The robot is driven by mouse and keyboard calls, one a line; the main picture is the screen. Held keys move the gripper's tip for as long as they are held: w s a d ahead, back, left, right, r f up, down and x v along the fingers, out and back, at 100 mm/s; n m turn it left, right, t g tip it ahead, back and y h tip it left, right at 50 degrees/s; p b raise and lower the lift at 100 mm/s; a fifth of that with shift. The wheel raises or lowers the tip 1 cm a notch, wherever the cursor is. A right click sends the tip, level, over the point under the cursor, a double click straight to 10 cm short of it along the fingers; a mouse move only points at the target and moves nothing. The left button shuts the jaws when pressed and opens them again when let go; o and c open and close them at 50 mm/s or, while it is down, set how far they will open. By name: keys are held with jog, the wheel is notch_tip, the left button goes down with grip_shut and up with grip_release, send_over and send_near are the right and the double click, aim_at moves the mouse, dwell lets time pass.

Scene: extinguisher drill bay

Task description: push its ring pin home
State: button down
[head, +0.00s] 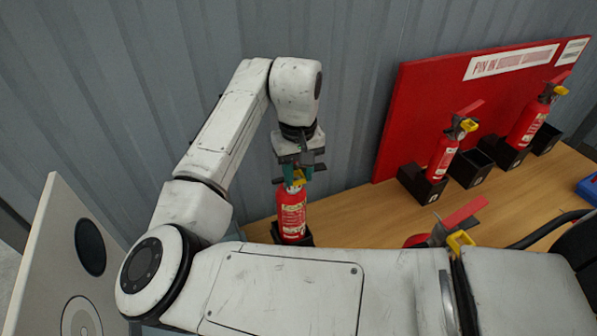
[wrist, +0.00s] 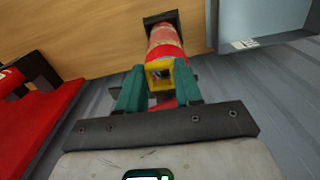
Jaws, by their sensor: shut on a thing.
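A red extinguisher (head: 291,212) stands upright in a black holder (head: 303,240) at the left of the wooden bench. My gripper (head: 297,172) is above it, with its green fingers around the top. In the wrist view the extinguisher (wrist: 164,45) runs away from my gripper (wrist: 158,88), whose fingers are on either side of the head. The gripper is shut at the extinguisher's head. How deep the pin sits is hidden.
Other red extinguishers (head: 443,155) (head: 528,124) with yellow pins stand in black holders before a red board (head: 455,100). An empty black holder (head: 470,168) is between them. Another extinguisher (head: 447,232) is partly hidden by my arm. A corrugated wall (head: 365,60) is close behind.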

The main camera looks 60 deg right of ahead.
dwell(0.3)
jog(key=c, duration=0.7)
grip_release()
notch_tip(320, 180, up, 11)
jog(key=shift+f+b, duration=0.15)
jog(key=shift+b, duration=0.35)
